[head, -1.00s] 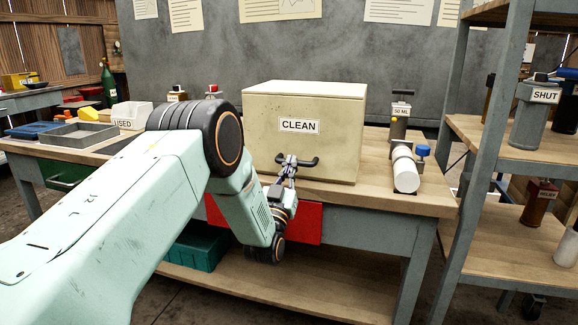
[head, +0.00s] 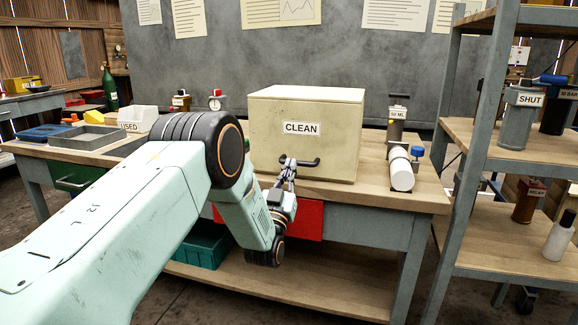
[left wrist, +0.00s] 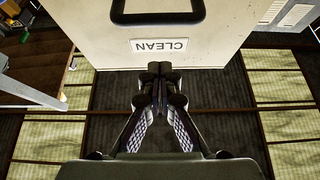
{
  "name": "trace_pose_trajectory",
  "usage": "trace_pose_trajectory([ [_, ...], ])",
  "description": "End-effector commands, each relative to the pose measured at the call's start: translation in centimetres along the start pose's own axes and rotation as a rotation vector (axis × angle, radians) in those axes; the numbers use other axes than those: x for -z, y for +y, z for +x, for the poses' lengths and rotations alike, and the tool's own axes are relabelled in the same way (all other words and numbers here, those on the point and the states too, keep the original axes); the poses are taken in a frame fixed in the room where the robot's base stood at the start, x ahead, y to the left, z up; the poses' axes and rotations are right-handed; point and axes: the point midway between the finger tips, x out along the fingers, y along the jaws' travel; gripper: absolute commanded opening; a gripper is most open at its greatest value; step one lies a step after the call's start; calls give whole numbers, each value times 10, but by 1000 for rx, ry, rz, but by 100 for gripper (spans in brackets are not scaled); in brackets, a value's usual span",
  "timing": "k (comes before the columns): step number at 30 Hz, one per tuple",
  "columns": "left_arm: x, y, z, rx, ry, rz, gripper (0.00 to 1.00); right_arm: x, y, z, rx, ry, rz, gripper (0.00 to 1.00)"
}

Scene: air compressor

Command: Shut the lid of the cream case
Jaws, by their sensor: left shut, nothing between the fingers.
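The cream case (head: 350,130), labelled CLEAN, stands on the wooden workbench. Its flat top (head: 305,94) looks level in the head view, and I see no open gap there. A dark handle (head: 304,163) is low on its front. My left gripper (head: 288,162) is shut and empty, in front of the case by the left end of the handle. In the left wrist view the label (left wrist: 159,45) is upside down, and the closed fingertips (left wrist: 159,70) are seen against the edge of the labelled panel (left wrist: 105,40). I cannot tell whether they touch. My right gripper is out of view.
A cylinder with a white end (head: 401,173) lies right of the case. A grey tray (head: 85,138) and a box labelled USED (head: 137,120) are left. A red panel (head: 300,222) is below the bench top. A metal shelf (head: 475,130) stands at the right.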

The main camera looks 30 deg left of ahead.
Motion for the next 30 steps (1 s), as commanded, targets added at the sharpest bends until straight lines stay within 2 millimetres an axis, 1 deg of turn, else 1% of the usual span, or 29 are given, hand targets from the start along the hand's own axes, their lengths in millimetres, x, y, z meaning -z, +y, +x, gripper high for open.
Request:
trace_pose_trajectory([
  [1, -9, 0, -7, -1, -5, 1, 0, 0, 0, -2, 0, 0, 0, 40],
  [6, -33, 1, -28, -3, -4, 1, 0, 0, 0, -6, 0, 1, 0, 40],
  [12, -54, 0, -47, -1, 0, 0, 0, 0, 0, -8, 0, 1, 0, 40],
  [18, -61, 0, -55, -1, 2, -1, 0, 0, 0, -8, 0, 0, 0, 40],
  [23, -61, 0, -56, -1, -2, -1, 0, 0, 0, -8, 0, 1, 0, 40],
  [25, -67, 0, -56, -1, -28, -2, 0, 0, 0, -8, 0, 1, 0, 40],
  [26, -72, 0, -57, -1, -51, -3, 0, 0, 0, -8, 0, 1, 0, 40],
  [28, -95, 0, -72, -4, -167, -4, 0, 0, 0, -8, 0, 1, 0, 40],
  [29, -109, 1, -83, -5, -235, -5, 0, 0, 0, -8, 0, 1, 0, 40],
  [30, -126, 2, -101, -9, -328, -6, 0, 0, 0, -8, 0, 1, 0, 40],
])
